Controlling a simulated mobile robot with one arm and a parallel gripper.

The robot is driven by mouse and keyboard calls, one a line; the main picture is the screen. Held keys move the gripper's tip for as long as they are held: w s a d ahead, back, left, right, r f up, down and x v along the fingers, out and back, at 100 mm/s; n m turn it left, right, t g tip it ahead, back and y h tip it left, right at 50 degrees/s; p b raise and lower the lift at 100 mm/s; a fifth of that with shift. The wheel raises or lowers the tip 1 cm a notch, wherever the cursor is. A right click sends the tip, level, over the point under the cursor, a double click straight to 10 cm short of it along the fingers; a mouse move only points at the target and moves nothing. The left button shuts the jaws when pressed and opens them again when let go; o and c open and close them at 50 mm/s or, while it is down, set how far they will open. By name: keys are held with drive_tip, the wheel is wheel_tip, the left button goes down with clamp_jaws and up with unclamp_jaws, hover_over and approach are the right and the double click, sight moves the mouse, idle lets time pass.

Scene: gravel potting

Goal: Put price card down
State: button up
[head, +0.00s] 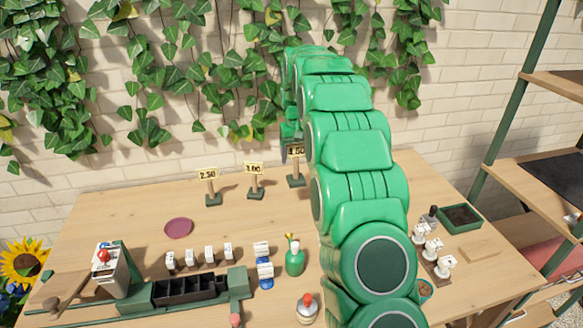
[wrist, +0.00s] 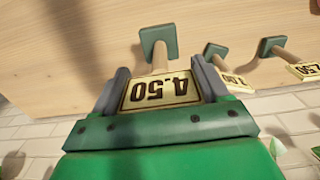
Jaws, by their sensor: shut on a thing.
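The price card (wrist: 160,91) marked 4.50 is a yellow plate on a wooden post with a square green base (wrist: 158,38). My gripper (wrist: 160,67) is shut on it, with one dark finger at each side of the plate. In the head view the card (head: 296,153) shows below my gripper (head: 292,140), partly hidden by my arm. Its base (head: 296,181) appears at the table's back part, upright. I cannot tell whether the base touches the table (head: 130,215).
Two other price cards, 2.50 (head: 208,175) and 3.00 (head: 254,169), stand to the left in a row. A plum-coloured saucer (head: 178,228) lies further left. A green spray bottle (head: 294,260) and a black compartment tray (head: 190,289) are nearer the front. Ivy hangs on the brick wall behind.

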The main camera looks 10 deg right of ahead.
drive_tip(key=w+f, duration=0.7)
drive_tip(key=w, duration=0.2)
drive_tip(key=shift+w+d+f, duration=0.2)
drive_tip(key=shift+d+f, duration=0.1)
drive_tip(key=shift+d, duration=0.1)
drive_tip(key=shift+w+f, duration=0.2)
drive_tip(key=shift+f, duration=1.65)
drive_tip(key=shift+f, duration=0.1)
drive_tip(key=o, duration=1.6)
